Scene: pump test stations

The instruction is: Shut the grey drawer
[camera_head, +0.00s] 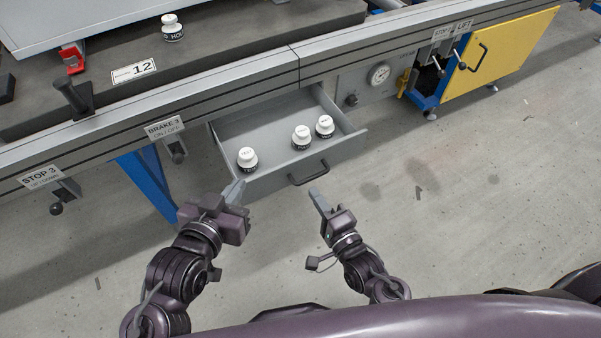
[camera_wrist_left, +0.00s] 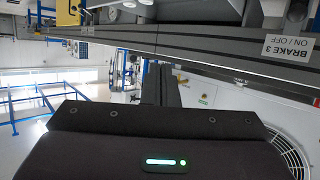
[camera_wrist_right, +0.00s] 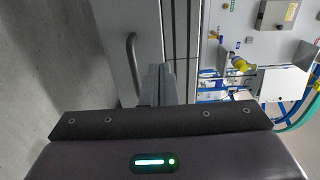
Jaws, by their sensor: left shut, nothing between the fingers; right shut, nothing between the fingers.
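The grey drawer (camera_head: 270,125) stands pulled out from under the bench in the head view, with several white-and-black capped jars inside, one (camera_head: 247,158) at its front left. Its dark bar handle (camera_head: 309,174) is on the front panel and also shows in the right wrist view (camera_wrist_right: 133,58). My left gripper (camera_head: 233,190) is shut and empty close to the drawer's front left corner; I cannot tell whether it touches. My right gripper (camera_head: 318,196) is shut and empty just in front of the handle, seemingly apart from it. The shut fingers also show in the right wrist view (camera_wrist_right: 158,85).
The bench rail (camera_head: 300,66) runs above the drawer, with BRAKE 3 (camera_head: 165,128) and STOP 3 (camera_head: 41,176) levers at the left. A gauge (camera_head: 379,74) and yellow panel (camera_head: 502,58) are at the right. The floor (camera_head: 450,190) to the right is clear.

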